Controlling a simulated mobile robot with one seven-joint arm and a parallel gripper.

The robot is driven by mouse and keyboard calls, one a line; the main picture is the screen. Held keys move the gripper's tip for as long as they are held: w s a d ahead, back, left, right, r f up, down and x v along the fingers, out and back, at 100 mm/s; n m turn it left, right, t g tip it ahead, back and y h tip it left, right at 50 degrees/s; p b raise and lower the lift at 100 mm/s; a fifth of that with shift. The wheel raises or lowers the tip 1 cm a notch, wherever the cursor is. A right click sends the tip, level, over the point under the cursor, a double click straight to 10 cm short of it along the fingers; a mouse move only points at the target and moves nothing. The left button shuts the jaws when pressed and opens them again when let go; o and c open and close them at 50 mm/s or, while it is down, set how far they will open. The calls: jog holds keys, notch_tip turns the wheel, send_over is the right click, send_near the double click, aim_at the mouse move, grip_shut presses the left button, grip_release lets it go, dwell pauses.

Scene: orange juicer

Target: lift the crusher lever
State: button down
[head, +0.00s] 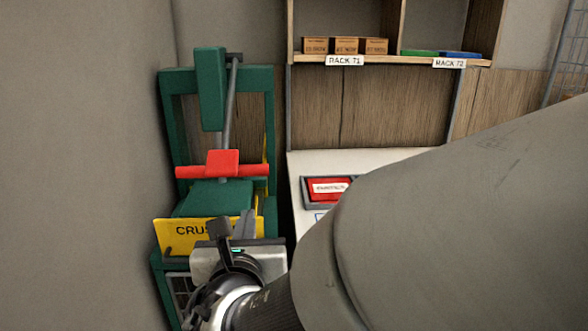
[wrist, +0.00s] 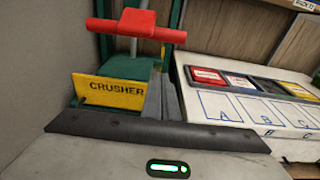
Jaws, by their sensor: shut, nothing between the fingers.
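The crusher is a green frame (head: 177,120) at the left of the head view, with a yellow CRUSHER sign (wrist: 112,91) on its front. Its lever has a red crossbar handle (head: 222,165) on a grey rod (head: 228,105); the handle also shows at the top of the wrist view (wrist: 140,25). My gripper (head: 234,220) is in front of the crusher, below the red handle and overlapping the sign in the head view. In the wrist view its two grey fingers (wrist: 162,80) are together, empty, and below and to the right of the handle's middle. The gripper and handle look apart.
A white worktop (wrist: 215,72) with coloured labelled trays and lettered squares lies to the right. Above it, a wooden shelf (head: 400,60) holds small boxes. A plain wall (head: 80,160) stands close at the left of the crusher. My arm covers the lower right.

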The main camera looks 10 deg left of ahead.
jog(key=f+b+x, duration=0.1)
jog(key=b+x, duration=0.1)
jog(key=x, duration=0.7)
notch_tip(320, 180, up, 5)
jog(key=shift+w+f+p, duration=0.1)
jog(key=shift+f+p, duration=0.1)
jog(key=shift+p, duration=0.35)
jog(key=shift+r, duration=0.1)
